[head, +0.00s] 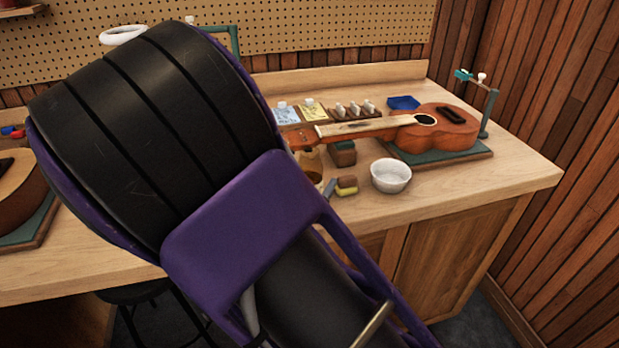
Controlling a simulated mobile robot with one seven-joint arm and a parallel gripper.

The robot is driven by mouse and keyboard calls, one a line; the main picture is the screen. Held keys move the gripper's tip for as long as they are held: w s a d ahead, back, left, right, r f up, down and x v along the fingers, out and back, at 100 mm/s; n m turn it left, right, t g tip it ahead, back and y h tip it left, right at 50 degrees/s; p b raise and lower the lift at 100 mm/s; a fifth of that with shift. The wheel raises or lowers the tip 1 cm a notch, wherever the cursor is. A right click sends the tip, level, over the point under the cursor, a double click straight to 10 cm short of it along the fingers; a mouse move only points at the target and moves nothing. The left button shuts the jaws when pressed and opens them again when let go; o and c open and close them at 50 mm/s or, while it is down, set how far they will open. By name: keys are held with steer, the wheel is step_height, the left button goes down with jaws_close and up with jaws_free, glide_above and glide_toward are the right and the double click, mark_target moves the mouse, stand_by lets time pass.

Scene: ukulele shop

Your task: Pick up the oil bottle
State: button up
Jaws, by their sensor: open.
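I cannot pick out the oil bottle for certain. An amber, rounded container (313,164) shows partly beside my arm, under the ukulele's neck; my arm hides part of it. A pale blue item with a white top (284,113) and a yellow one with a white top (311,110) stand behind the neck, too small to identify. My arm's large black and purple links cross the left and middle of the head view. They cover much of the bench. My gripper is not in view.
A ukulele (443,128) lies on a green-topped board (470,153), its neck reaching left over a small dark block (342,153). A white bowl (390,176) and a brown-and-yellow block (346,186) are near the front edge. A teal stand (488,112) rises at right. The bench's right corner (525,170) is clear.

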mark_target(314, 173)
steer(key=x, duration=0.4)
steer(key=shift+w+a+f, duration=0.1)
steer(key=shift+a+f, duration=0.05)
steer(key=shift+f, duration=0.15)
steer(key=c, duration=1.5)
